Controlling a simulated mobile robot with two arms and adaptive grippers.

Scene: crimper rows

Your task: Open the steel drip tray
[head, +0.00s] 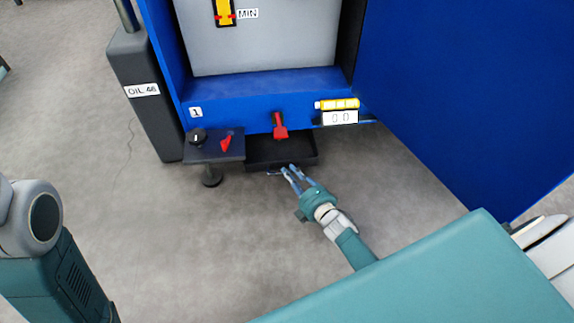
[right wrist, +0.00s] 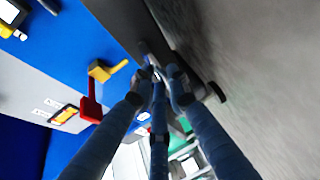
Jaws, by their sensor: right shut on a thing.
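The drip tray (head: 282,153) is a dark, shallow tray low under the blue cabinet, below a red-handled valve. In the head view my right gripper (head: 288,174) is at the tray's front edge. Its fingers are closed on the front of the tray, and it hides the exact grip point. In the right wrist view the fingers of my right gripper (right wrist: 155,78) come together on a small part at the edge of the dark tray (right wrist: 115,22). My left gripper is outside both views.
The blue cabinet (head: 235,117) has a large blue panel (head: 460,90) at right. A red-handled valve (head: 280,130) hangs above the tray. A small dark stand (head: 213,150) with a knob and red lever is just left of it. An "OIL 46" container (head: 140,110) stands further left. Floor in front is clear.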

